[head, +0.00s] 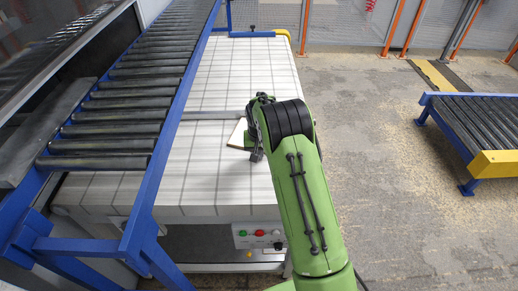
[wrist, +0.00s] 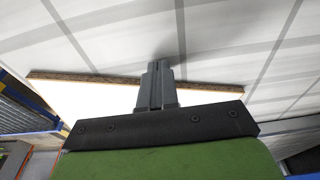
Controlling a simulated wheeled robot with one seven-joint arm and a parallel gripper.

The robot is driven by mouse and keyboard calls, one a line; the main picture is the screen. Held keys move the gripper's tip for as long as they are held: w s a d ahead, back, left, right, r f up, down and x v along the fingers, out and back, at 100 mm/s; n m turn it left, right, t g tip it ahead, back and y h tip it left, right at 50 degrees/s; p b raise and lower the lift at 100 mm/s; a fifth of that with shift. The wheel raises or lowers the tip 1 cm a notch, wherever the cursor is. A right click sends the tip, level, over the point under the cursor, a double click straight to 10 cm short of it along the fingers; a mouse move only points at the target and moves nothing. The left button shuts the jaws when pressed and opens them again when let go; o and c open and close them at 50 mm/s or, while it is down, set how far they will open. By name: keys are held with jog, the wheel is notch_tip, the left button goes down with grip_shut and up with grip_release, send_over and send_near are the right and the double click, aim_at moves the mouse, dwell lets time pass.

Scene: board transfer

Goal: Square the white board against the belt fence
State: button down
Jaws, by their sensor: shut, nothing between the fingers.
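The white board (head: 238,133) lies on the pale gridded belt surface (head: 225,75) in the head view, mostly hidden behind my arm. In the wrist view the white board (wrist: 75,97) shows a brown edge running nearly level across the picture. My gripper (wrist: 159,66) is shut and empty, its fingers crossing over that edge; I cannot tell if they touch the board. In the head view my gripper (head: 256,150) is mostly hidden by the wrist. A thin grey bar (head: 208,115) crosses the belt beside the board; I cannot tell whether it is the fence.
A roller conveyor with a blue frame (head: 180,110) runs along the left of the belt. A control panel (head: 258,235) with buttons is at the belt's near end. Another roller conveyor (head: 485,125) stands at the right, with open concrete floor (head: 380,140) between.

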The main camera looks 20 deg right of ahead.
jog(key=shift+s+a, duration=0.15)
jog(key=shift+s, duration=0.4)
notch_tip(320, 180, up, 7)
jog(key=p, duration=0.4)
